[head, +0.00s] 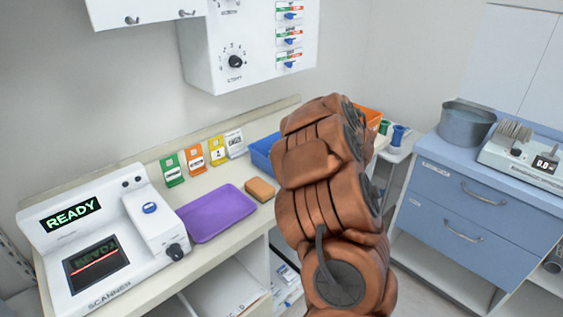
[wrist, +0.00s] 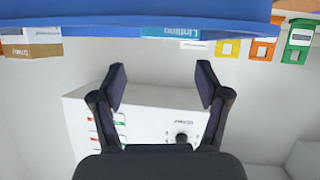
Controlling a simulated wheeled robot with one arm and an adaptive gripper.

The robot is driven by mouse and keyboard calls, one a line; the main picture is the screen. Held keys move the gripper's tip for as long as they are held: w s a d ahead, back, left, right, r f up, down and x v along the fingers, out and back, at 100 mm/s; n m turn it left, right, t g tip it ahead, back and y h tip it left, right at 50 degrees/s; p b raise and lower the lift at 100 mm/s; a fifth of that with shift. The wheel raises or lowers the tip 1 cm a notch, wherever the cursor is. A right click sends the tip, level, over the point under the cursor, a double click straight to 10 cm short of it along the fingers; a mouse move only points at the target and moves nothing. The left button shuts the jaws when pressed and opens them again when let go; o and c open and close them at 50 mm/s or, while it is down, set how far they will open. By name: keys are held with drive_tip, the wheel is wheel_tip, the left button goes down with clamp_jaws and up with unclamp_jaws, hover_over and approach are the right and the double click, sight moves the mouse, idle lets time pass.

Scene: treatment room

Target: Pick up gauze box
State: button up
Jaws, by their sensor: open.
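My gripper (wrist: 161,84) is open and empty in the wrist view, its two dark fingers wide apart. This view looks upside down. Past the fingers, at the top, is the blue bin (wrist: 150,12). Beside its edge show a white and tan box (wrist: 30,46) at the left and part of a light blue box (wrist: 175,32) in the middle. Their labels are too small or cut off to read, so I cannot tell which is the gauze box. In the head view my arm hides my gripper and most of the blue bin (head: 261,154).
The counter holds a scanner (head: 100,240) reading READY, a purple tray (head: 216,212), a tan sponge-like block (head: 260,189) and several coloured tags (head: 194,158) along the wall. A wall unit with knobs (head: 250,45) hangs above. A blue cabinet (head: 480,205) stands at right.

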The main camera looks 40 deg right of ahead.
drive_tip(key=shift+s+a+f+y, duration=0.15)
drive_tip(key=shift+a+f+y, duration=0.1)
drive_tip(key=shift+f+y, duration=0.15)
drive_tip(key=shift+s+a+f+y, duration=0.1)
drive_tip(key=shift+a+f+y, duration=0.15)
drive_tip(key=shift+f, duration=0.2)
drive_tip(key=shift+x, duration=1)
drive_tip(key=shift+p+x, duration=1.05)
drive_tip(key=shift+x, duration=1.8)
drive_tip(key=shift+d+r, duration=0.15)
drive_tip(key=c, duration=0.9)
